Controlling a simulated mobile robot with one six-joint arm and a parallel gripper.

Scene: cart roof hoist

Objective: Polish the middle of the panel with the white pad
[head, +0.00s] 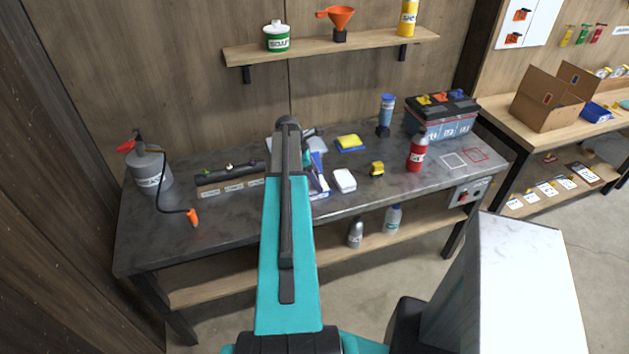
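A small white block-like pad (344,181) lies on the grey workbench, just right of my arm. A light grey, flat piece (318,144) shows behind my arm, with blue and white parts in front of it; most of it is hidden, and I cannot tell whether it is the panel. My arm reaches forward over the bench and covers this area. My gripper is hidden behind my arm, so its fingers and anything in them do not show.
The workbench (240,228) also holds a grey sprayer (150,170), a black rack (229,178), a yellow-and-blue sponge (349,142), a yellow tape measure (377,169), a red bottle (417,153) and a battery (441,119). A shelf (345,46) hangs above.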

